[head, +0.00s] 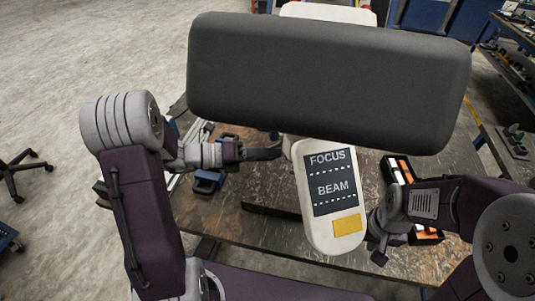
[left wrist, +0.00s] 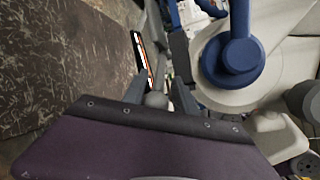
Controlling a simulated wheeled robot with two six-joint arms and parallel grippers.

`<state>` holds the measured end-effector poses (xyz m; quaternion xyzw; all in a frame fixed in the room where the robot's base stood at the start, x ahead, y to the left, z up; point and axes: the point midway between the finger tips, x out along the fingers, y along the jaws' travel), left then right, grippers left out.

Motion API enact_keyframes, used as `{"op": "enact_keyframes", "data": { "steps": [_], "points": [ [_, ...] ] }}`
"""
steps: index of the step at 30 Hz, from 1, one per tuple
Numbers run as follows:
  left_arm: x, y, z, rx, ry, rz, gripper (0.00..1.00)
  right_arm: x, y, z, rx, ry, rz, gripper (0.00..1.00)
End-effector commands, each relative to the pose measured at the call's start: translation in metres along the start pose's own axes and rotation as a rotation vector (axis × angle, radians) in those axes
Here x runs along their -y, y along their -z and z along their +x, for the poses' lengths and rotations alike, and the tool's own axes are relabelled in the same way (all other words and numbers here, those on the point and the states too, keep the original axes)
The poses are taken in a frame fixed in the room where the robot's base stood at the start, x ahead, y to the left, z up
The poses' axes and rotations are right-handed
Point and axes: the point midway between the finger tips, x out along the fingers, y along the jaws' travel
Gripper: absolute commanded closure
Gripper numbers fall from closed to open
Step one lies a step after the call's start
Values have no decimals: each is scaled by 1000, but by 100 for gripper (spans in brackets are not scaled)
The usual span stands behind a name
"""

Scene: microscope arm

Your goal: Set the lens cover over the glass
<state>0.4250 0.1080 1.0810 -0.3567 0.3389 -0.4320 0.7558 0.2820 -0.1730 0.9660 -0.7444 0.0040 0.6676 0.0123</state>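A blue round cap on a blue bar (left wrist: 232,58) shows in the left wrist view against a white rounded body (left wrist: 207,40); I cannot tell if it is the lens cover. No glass can be made out. In the head view, the white panel marked FOCUS and BEAM (head: 333,195) stands at the centre below a large dark grey block (head: 330,80). My left gripper (head: 265,153) is just left of the panel. Its fingers are apart in the left wrist view (left wrist: 158,92), left of the blue cap. My right gripper (head: 377,245) is beside the panel's lower right; its fingers are mostly hidden.
A dark tray with orange and white pieces (head: 396,171) lies behind the panel at the right. Blue-and-black items (head: 208,180) lie on the brown table (head: 235,222) near my left arm. The grey block hides much of the table's far side.

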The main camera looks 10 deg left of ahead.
Motion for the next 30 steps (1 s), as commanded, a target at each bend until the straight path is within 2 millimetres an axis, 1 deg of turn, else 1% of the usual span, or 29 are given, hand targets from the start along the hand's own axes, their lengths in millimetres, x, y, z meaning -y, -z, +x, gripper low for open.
{"op": "enact_keyframes", "data": {
  "steps": [2, 6, 30],
  "points": [
    [0, 0, 0, 0, 0, 1, 66, 0, 0, 0, 0, 0, 0, 64],
    [0, 0, 0, 0, 0, 1, 100, 0, 0, 0, 0, 0, 0, 64],
    [1, -3, -2, 8, 0, 5, 100, 0, 0, -1, 0, 0, 0, 64]
  ]
}}
